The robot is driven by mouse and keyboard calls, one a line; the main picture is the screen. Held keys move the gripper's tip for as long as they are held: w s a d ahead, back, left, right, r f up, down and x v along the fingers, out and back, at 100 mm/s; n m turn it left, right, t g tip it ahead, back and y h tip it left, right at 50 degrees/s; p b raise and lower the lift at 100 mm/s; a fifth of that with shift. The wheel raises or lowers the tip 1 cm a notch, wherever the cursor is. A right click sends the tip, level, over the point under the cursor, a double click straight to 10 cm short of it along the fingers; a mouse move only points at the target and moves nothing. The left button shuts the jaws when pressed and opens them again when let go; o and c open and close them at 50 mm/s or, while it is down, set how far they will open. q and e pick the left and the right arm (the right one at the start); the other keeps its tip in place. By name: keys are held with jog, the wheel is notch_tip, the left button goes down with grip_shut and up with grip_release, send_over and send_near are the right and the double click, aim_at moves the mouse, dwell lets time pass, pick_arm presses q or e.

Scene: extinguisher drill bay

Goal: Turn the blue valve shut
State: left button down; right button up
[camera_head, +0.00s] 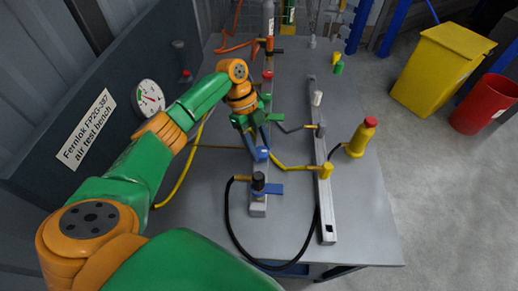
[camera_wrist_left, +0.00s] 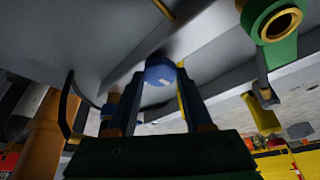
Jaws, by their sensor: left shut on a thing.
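The blue valve's knob (camera_head: 262,154) shows between the fingertips of my left gripper (camera_head: 257,149) above the bench. In the left wrist view the blue knob (camera_wrist_left: 160,72) is round and sits between the two finger ends of the left gripper (camera_wrist_left: 162,80). The left gripper is shut on it. The fingers partly cover the knob, and the valve body below is largely hidden. My right gripper is in neither view.
A black-knobbed fitting (camera_head: 258,182) with a blue side piece and black hose stands nearer on the bench (camera_head: 290,220). Red (camera_head: 268,75) and green knobs stand behind. A grey rail (camera_head: 320,160) and yellow hose (camera_head: 292,167) lie right. A yellow bin (camera_head: 440,70) stands on the floor.

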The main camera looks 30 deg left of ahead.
pick_arm(q)
jog(key=shift+f+m+b, duration=0.2)
jog(key=shift+m+b, duration=0.15)
jog(key=shift+m, duration=0.15)
jog(key=shift+g, duration=0.3)
jog(key=shift+c, duration=1.5)
grip_release()
jog(key=shift+r, duration=0.1)
jog(key=shift+r, duration=0.1)
jog(key=b+v, duration=0.1)
jog(key=v, duration=0.5)
jog(key=shift+w, duration=0.1)
jog(key=shift+a+r, duration=0.15)
jog(key=shift+r, duration=0.3)
